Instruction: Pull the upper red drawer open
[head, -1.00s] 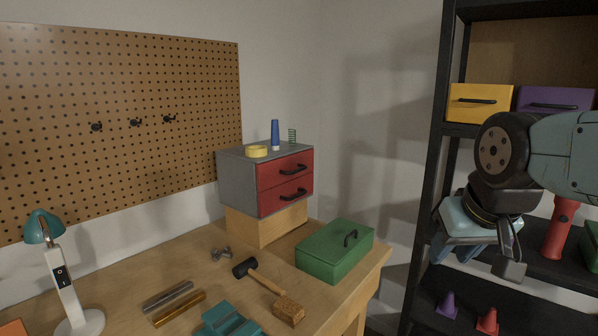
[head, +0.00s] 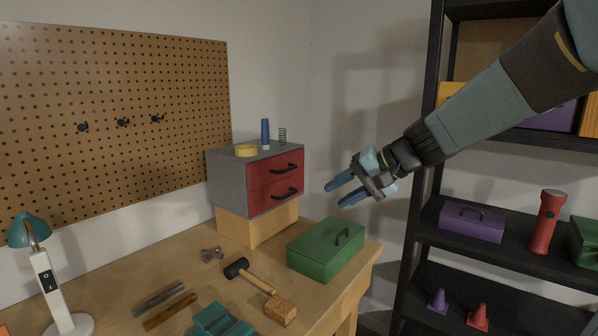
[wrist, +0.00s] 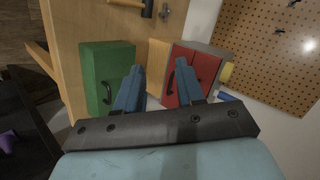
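The grey cabinet (head: 228,182) with two red drawers stands on a wooden block (head: 262,224) at the back of the workbench. The upper red drawer (head: 262,175) and the lower red drawer (head: 262,200) look shut, each with a black handle. The upper handle (head: 285,169) is clear in the head view. My gripper (head: 332,194) is open and empty, right of the cabinet and apart from it, its blue fingers pointing left toward the drawer fronts. In the wrist view the red drawer fronts (wrist: 203,68) show sideways, partly behind one finger.
A green toolbox (head: 318,255) stands on the bench, below my gripper. A mallet (head: 252,279) lies in front. A black shelf (head: 425,215) stands at right.

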